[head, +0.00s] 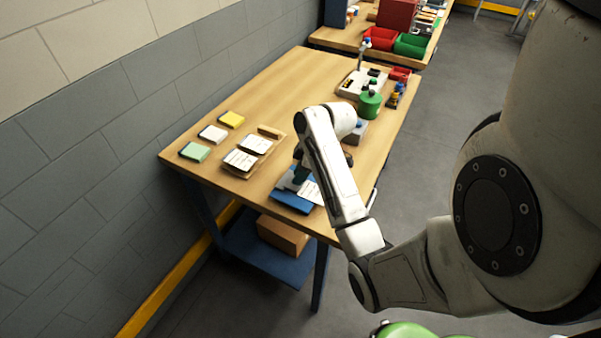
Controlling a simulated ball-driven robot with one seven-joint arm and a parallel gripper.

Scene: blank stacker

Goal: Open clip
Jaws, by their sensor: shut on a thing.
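A blue clipboard (291,203) lies near the table's front edge, with white paper (311,192) on it. My gripper (299,178) is down at the clipboard's far left part, where the clip would be. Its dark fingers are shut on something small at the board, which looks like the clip. The clip itself is mostly hidden by my gripper and arm, so its exact opening cannot be told. My arm covers the right side of the clipboard.
A wooden tray (269,132) with white cards stands left of the clipboard. Green (195,152), white (213,133) and yellow (232,119) pads lie along the left edge. A green container (369,105) and a pale device (350,86) stand farther back. The table's far left is clear.

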